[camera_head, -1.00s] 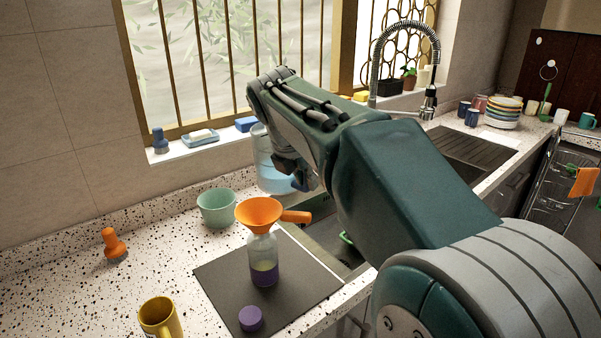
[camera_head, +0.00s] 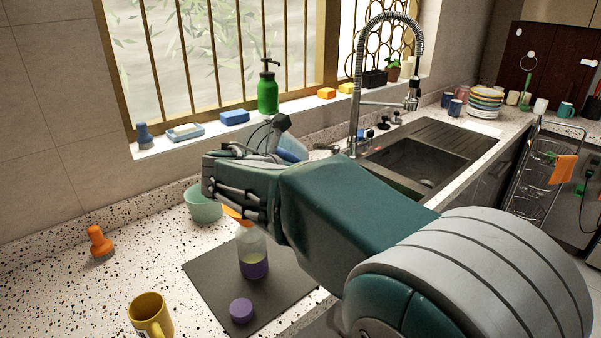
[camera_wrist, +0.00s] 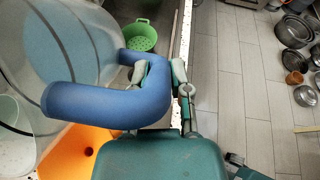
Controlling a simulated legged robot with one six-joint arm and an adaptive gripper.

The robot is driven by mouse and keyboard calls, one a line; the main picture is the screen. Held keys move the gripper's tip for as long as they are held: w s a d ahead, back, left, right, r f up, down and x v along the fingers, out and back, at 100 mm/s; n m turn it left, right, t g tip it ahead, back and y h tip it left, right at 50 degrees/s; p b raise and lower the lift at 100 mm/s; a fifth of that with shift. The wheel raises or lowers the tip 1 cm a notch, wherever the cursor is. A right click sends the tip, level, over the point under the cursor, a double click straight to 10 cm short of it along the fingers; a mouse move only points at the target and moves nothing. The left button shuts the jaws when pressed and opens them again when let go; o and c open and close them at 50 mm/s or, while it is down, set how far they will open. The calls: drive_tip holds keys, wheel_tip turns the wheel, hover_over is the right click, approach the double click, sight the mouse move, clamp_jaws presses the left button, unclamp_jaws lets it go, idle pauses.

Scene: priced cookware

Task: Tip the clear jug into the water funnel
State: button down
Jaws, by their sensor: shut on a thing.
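My gripper (camera_wrist: 160,80) is shut on the blue handle (camera_wrist: 105,105) of the clear jug (camera_wrist: 65,40). In the head view, the jug is mostly behind my arm; a bit of its blue handle (camera_head: 292,148) shows above the arm. The jug is held up and looks tilted, but its lip and water level are hidden. The orange funnel (camera_wrist: 75,150) lies below the jug in the wrist view. I cannot see water flowing.
The bottle stands on a dark mat (camera_head: 205,270) with a purple cap (camera_head: 241,310). A mint bowl (camera_head: 203,205) is close behind. A yellow mug (camera_head: 150,315) and orange stopper-like object (camera_head: 99,241) stand left. The sink (camera_head: 420,160) and tap are at right, with a green colander (camera_wrist: 140,37).

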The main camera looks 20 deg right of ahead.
drive_tip(key=h, duration=0.1)
drive_tip(key=t+h, duration=0.1)
drive_tip(key=h, duration=0.1)
drive_tip(key=shift+f, duration=0.35)
drive_tip(key=shift+s+a+f+n+t+h, duration=0.1)
drive_tip(key=shift+a+n+t+h, duration=0.2)
drive_tip(key=shift+t+h, duration=0.65)
drive_tip(key=shift+s+a+f+n+t+h, duration=0.2)
drive_tip(key=shift+a+t+h, duration=0.25)
drive_tip(key=shift+h, duration=0.85)
drive_tip(key=shift+s+a+r+n+t+h, duration=0.1)
drive_tip(key=shift+a+n+t+h, duration=0.25)
drive_tip(key=shift+t+h, duration=0.6)
drive_tip(key=shift+g, duration=0.25)
idle(3.9)
